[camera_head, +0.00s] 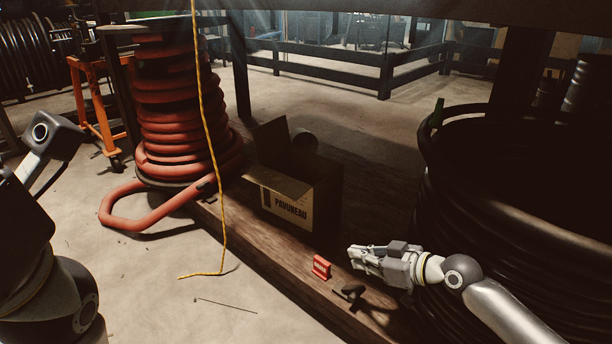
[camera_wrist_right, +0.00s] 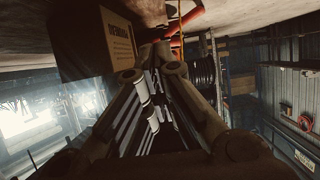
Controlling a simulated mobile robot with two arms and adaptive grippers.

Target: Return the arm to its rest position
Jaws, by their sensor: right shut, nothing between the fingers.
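My right gripper (camera_head: 355,256) reaches in from the lower right in the head view. It is shut and empty, above the wooden beam (camera_head: 268,255) and just right of a small red block (camera_head: 321,267). In the right wrist view its fingers (camera_wrist_right: 152,52) come together with nothing held between them. My left arm (camera_head: 50,240) shows at the left edge of the head view. I see no left gripper fingertips there.
An open cardboard box (camera_head: 288,208) stands on the wood. A red hose coil (camera_head: 175,110) is at the left, with a yellow cord (camera_head: 212,140) hanging beside it. A large black hose coil (camera_head: 510,230) stands close by my right arm. The floor at front left is mostly clear.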

